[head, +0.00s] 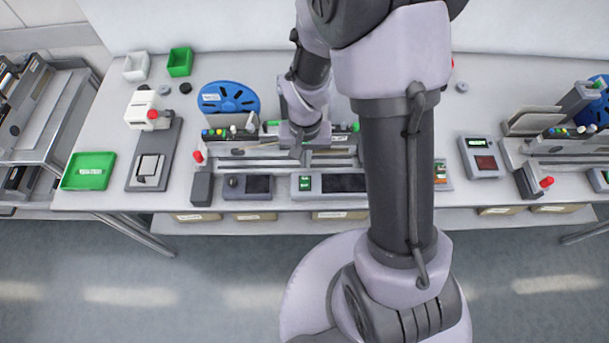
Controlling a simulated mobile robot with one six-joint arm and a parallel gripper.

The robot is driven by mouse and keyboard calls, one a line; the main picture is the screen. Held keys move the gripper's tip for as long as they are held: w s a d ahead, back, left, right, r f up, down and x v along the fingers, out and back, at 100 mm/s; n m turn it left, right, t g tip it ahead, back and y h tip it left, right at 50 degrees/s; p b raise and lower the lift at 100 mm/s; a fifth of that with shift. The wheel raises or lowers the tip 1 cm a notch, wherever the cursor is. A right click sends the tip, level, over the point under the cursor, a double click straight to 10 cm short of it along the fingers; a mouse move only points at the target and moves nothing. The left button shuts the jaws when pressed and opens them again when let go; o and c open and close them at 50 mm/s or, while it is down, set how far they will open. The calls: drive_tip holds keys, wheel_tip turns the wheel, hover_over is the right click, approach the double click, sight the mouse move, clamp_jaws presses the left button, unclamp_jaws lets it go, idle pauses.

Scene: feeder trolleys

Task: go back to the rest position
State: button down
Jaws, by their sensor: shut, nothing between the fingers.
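My arm rises from the bottom of the head view and bends over toward the workbench (105,140). My gripper (299,152) points down over the middle of the feeder trolley station (240,163) on the bench. It is shut and empty. It is small in the view, and I cannot tell how far it is above the station. My own arm hides the right part of this station.
A blue reel (228,98) stands behind the station. A green tray (89,171), a white device (146,110) and two small bins, one green (180,62) and one white (136,66), are left. A small meter (482,158) and another station (560,150) are right. The floor (200,285) in front is clear.

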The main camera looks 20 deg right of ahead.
idle(0.3)
drive_tip(key=s+a+r+t+y+b, duration=0.1)
drive_tip(key=s+a+r+t+b, duration=0.1)
drive_tip(key=s+r+b, duration=0.3)
drive_tip(key=s+a+r+t+y+b, duration=0.1)
drive_tip(key=s+a+r+t+b, duration=0.1)
drive_tip(key=s+r+b, duration=0.4)
wheel_tip(320, 180, up, 4)
drive_tip(key=shift+s+r+m+t, duration=0.25)
drive_tip(key=shift+s+m+t, duration=0.15)
drive_tip(key=shift+s+t, duration=0.5)
